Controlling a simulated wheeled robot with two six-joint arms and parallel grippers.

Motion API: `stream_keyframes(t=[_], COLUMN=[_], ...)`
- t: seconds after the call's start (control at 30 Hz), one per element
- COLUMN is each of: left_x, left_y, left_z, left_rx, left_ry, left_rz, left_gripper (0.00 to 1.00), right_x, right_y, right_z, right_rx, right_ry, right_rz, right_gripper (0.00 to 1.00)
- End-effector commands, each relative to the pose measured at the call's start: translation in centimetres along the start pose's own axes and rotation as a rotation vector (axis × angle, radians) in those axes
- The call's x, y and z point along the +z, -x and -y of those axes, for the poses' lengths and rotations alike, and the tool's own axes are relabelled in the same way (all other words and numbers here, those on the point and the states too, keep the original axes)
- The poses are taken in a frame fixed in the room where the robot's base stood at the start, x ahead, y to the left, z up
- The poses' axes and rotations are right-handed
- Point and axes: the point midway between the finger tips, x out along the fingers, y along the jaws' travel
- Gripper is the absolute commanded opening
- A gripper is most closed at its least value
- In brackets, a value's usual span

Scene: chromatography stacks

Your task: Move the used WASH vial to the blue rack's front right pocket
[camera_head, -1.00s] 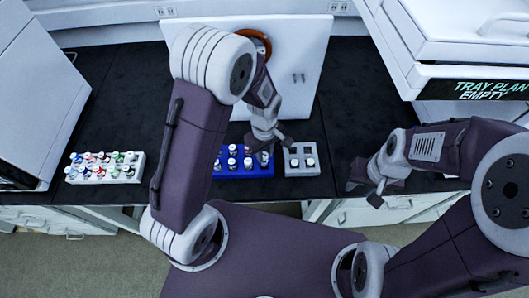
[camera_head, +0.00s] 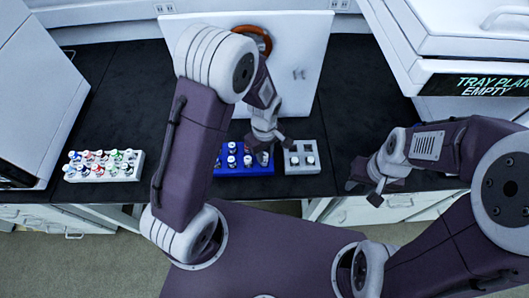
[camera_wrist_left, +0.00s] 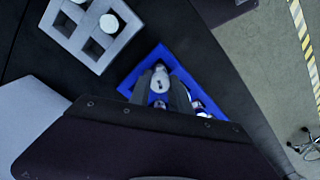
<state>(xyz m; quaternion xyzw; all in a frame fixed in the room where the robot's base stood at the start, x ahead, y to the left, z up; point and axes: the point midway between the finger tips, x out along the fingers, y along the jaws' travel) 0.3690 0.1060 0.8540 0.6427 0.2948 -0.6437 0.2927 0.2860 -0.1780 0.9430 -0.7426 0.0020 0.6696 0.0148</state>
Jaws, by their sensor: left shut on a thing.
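The blue rack (camera_head: 246,171) stands near the bench's front edge, with several white-capped vials in its left and middle part. My left gripper (camera_head: 263,150) is over the rack's right end, pointing down. In the left wrist view, its fingers (camera_wrist_left: 160,88) are shut on a white-capped vial (camera_wrist_left: 160,79), at the blue rack (camera_wrist_left: 134,73). I cannot read the vial's label, and its lower end is hidden, so I cannot tell if it sits in a pocket. My right gripper (camera_head: 363,187) is right of the racks, away from them, with its fingers apart and empty.
A grey rack (camera_head: 303,170) with two vials in its front pockets stands just right of the blue rack. A white rack (camera_head: 104,178) of vials with coloured caps stands at the left. A machine with a "TRAY PLAN EMPTY" display (camera_head: 484,86) is at the right.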

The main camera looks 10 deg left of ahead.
Motion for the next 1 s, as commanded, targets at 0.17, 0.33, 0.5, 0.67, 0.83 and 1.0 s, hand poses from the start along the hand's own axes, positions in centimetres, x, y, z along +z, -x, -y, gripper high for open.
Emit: stream_keyframes(t=[0.17,0.33,0.5,0.67,0.83,1.0], left_x=[0.0,0.0,0.0,0.0,0.0,0.0], left_y=[-0.8,-0.7,-0.8,-1.4,-1.7,-1.7], left_z=[0.0,0.0,0.0,0.0,0.0,0.0], left_rx=[0.0,0.0,0.0,0.001,0.001,0.001], left_ry=[0.0,0.0,0.0,0.0,0.0,0.0], left_rz=[0.0,0.0,0.0,0.0,0.0,0.0], left_gripper=[0.0,0.0,0.0,0.0,0.0,0.35], right_x=[0.1,0.1,0.1,0.1,0.1,0.1], right_y=[-0.6,-0.5,-0.6,-0.9,-1.0,-1.0], right_z=[0.0,0.0,0.0,0.0,0.0,0.0], right_rx=[0.0,0.0,0.0,0.0,0.0,0.0], right_ry=[0.0,0.0,0.0,0.0,0.0,0.0], right_rz=[0.0,0.0,0.0,0.0,0.0,0.0], right_gripper=[0.36,0.36,0.36,0.36,0.36,0.36])
